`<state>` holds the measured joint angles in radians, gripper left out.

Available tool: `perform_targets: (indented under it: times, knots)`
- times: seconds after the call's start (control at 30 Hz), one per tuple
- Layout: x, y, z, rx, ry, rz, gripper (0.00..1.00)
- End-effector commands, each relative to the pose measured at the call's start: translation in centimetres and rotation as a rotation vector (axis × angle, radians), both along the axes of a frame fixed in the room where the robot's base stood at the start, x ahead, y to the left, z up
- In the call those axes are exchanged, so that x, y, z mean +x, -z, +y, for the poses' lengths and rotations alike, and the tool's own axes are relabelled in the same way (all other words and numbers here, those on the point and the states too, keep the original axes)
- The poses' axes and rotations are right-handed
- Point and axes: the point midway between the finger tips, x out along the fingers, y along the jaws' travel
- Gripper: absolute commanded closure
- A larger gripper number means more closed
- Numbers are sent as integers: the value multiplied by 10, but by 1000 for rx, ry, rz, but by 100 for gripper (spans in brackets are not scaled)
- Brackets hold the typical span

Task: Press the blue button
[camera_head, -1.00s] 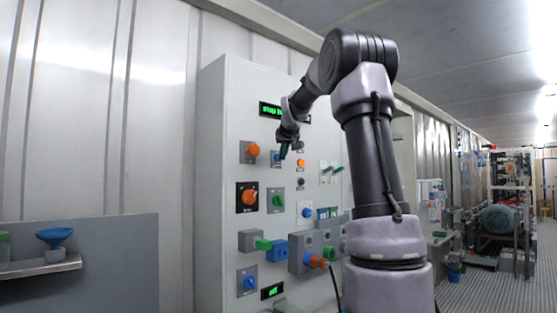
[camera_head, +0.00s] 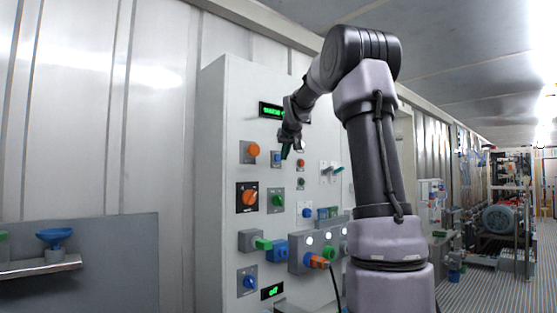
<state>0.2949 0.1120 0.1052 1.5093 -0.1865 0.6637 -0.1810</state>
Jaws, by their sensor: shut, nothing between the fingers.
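A small blue button (camera_head: 277,158) sits on a grey square plate in the upper part of the pale control panel (camera_head: 212,190). My gripper (camera_head: 286,153) is shut and empty, just right of the blue button in the picture. Its dark green fingertips point down and overlap the right side of the button's plate. I cannot tell whether they touch the panel or stand off in front of it. Other blue controls are a round one (camera_head: 307,212) on a white plate, a knob (camera_head: 250,283) at lower left and a blue boxed control (camera_head: 278,251).
An orange button (camera_head: 253,150), an orange rotary switch (camera_head: 249,197) and a green knob (camera_head: 278,200) are close by. A grey box with lit white lamps (camera_head: 309,240) juts out lower down. A green-lit display (camera_head: 270,110) is above, partly hidden by my arm.

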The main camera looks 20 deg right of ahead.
Motion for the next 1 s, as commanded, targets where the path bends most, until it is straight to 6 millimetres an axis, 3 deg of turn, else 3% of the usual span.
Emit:
perform_targets:
  times: [0.37, 1.0]
  knots:
    - [-3, 0, -1, 0, 0, 0, 100]
    - [-50, 0, -18, -1, 1, 0, 100]
